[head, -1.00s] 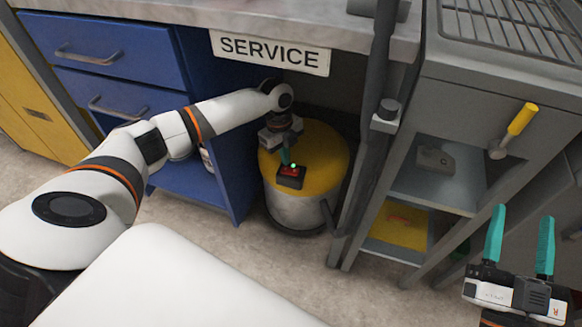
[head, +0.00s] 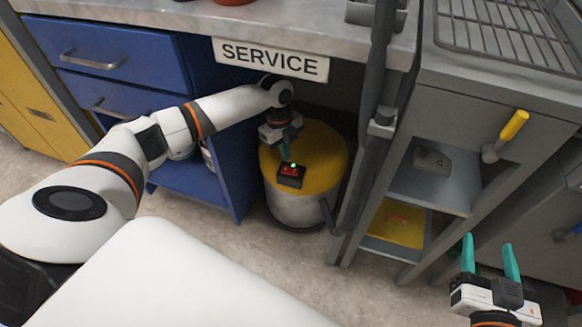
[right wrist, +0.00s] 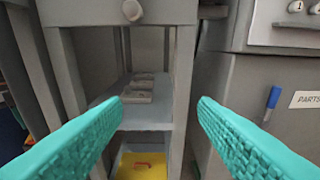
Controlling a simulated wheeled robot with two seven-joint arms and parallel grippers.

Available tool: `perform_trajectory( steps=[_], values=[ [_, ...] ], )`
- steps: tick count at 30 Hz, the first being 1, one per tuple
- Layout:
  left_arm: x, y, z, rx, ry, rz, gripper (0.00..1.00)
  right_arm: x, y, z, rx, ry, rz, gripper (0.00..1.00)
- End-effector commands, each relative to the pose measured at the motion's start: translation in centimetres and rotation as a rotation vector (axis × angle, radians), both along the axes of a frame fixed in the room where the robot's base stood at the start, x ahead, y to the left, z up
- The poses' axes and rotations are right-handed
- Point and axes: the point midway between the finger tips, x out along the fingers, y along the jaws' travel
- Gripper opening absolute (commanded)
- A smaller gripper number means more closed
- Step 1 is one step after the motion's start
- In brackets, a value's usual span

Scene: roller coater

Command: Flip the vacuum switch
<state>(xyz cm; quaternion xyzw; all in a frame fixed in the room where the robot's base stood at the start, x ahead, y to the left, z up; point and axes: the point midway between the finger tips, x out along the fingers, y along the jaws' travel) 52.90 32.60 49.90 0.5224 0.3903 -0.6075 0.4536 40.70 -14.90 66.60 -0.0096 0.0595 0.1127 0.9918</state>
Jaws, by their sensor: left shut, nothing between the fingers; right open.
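The vacuum (head: 300,207) is a metal drum with a yellow lid (head: 325,150), standing on the floor under the bench. Its switch (head: 291,175) is a dark box with a red rocker and a lit green light on top of the lid. My left gripper (head: 285,154) is shut and empty, pointing down with its teal fingertips just behind the switch box; I cannot tell whether they touch it. My right gripper (head: 490,258) is open and empty, at the lower right, far from the vacuum. Its teal fingers also show in the right wrist view (right wrist: 171,103).
A bench with a SERVICE sign (head: 271,59) overhangs the vacuum. A blue drawer cabinet (head: 120,75) is to its left. A grey post (head: 372,130) and a shelf unit (head: 435,187) with a yellow-handled lever (head: 514,125) are to its right. Open floor lies in front.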

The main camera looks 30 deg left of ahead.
Motion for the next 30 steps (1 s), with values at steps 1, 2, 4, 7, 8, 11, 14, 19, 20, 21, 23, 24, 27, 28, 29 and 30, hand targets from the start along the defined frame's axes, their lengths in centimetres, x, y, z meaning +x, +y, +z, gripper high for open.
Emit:
perform_trajectory(
  steps=[1,2,4,7,8,11,14,19,20,21,23,24,27,28,29,30],
  values=[
    [0.0,0.0,0.2,0.000,0.000,0.000,0.00,-0.1,-0.1,-0.3,-0.007,0.023,-0.002,0.54],
    [0.0,0.0,0.2,0.000,0.000,0.000,0.00,-0.2,-0.2,-0.5,-0.010,0.038,-0.003,0.54],
    [0.0,0.0,0.4,0.000,0.000,0.000,0.00,-0.3,-0.3,-1.0,-0.018,0.070,-0.004,0.54],
    [0.0,0.0,0.5,0.000,0.000,0.000,0.00,-0.6,-0.5,-1.7,-0.029,0.116,-0.008,0.54],
    [0.0,0.0,0.6,0.000,0.000,0.000,0.00,-0.7,-0.5,-1.9,-0.033,0.130,-0.008,0.54],
    [0.0,0.0,0.8,0.000,0.000,0.000,0.00,-1.0,-0.7,-2.6,-0.044,0.178,-0.012,0.54],
    [0.0,0.0,0.9,0.000,0.000,0.000,0.00,-1.3,-0.9,-3.3,-0.055,0.224,-0.014,0.54],
    [0.0,0.0,1.2,0.000,0.000,0.000,0.00,-2.1,-1.3,-4.4,-0.075,0.305,-0.019,0.54],
    [0.0,0.0,1.3,0.000,0.000,0.000,0.00,-2.2,-1.3,-4.6,-0.078,0.319,-0.020,0.54],
    [0.0,0.0,1.4,0.000,0.000,0.000,0.00,-2.4,-1.4,-4.9,-0.082,0.338,-0.022,0.54],
    [0.0,0.0,1.5,0.000,0.000,0.000,0.00,-2.7,-1.6,-5.2,-0.089,0.365,-0.024,0.54],
    [0.0,0.0,1.5,0.000,0.000,0.000,0.00,-2.9,-1.7,-5.5,-0.093,0.384,-0.026,0.54],
    [0.0,0.0,1.7,0.000,0.000,0.000,0.00,-3.4,-1.9,-6.1,-0.104,0.432,-0.029,0.54],
    [0.0,0.0,1.7,0.000,0.000,0.000,0.00,-3.6,-2.0,-6.2,-0.107,0.445,-0.030,0.54],
    [0.0,0.0,1.8,0.000,0.000,0.000,0.00,-3.7,-2.1,-6.4,-0.110,0.459,-0.031,0.54],
    [0.0,0.0,1.9,0.000,0.000,0.000,0.00,-4.0,-2.2,-6.6,-0.115,0.477,-0.032,0.54]
  ],
)
